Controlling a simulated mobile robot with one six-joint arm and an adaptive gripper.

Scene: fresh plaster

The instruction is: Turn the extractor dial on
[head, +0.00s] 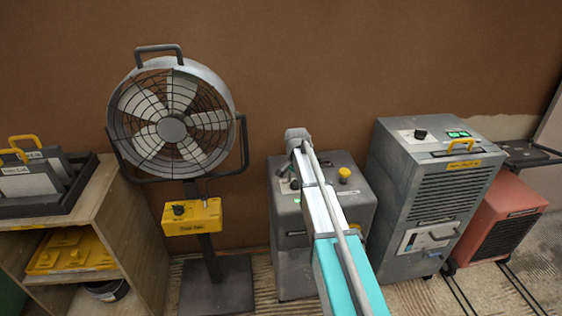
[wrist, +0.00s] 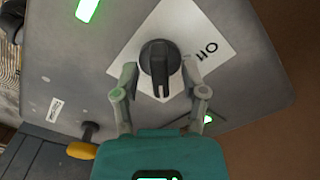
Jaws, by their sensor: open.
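A black dial (wrist: 158,58) with a raised grip bar sits on a white label plate (wrist: 208,28) marked "On" in the wrist view. The bar lies nearly upright in the picture, its end toward the lower edge, and the "On" mark is to its right. My gripper (wrist: 160,67) is open, with one finger on each side of the dial; I cannot tell whether they touch it. In the head view my arm reaches over the middle grey machine (head: 292,255), and it hides part of that machine's top.
A yellow knob (head: 344,174) stands on the same machine, close to my arm. A fan (head: 172,128) with a yellow control box (head: 191,217) stands left. A tall grey unit (head: 440,190) with its own black dial (head: 420,134) stands right. The brown wall is close behind.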

